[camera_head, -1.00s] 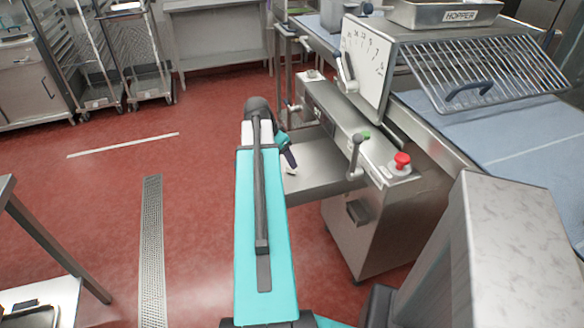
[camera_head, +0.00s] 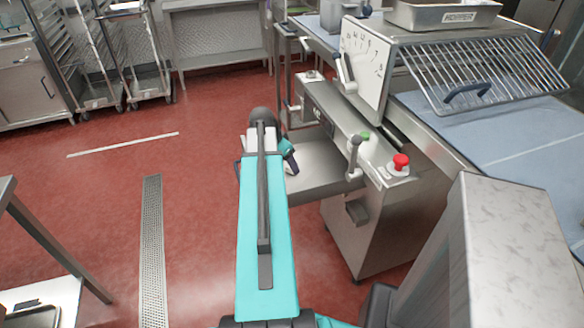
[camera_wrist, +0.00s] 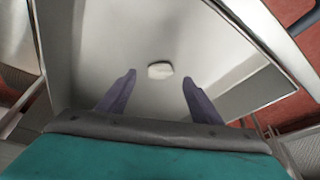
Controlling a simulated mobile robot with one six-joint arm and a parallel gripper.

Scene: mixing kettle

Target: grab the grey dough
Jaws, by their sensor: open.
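A small pale grey dough piece (camera_wrist: 160,70) lies on the light metal surface of a tray (camera_wrist: 100,35) in the wrist view. My gripper (camera_wrist: 158,82) is open, with its two purple fingers spread. The dough appears between and beyond the fingertips, and the fingers do not touch it. In the head view my gripper (camera_head: 293,165) hangs over the metal tray (camera_head: 325,172) on the side of the machine. The dough is not visible in the head view.
The machine (camera_head: 375,215) has a red button (camera_head: 400,162), a lever (camera_head: 354,155) and a dial plate (camera_head: 364,70). A wire grate (camera_head: 485,75) and a hopper pan (camera_head: 445,14) are above a blue belt (camera_head: 520,135). Red floor is open at left.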

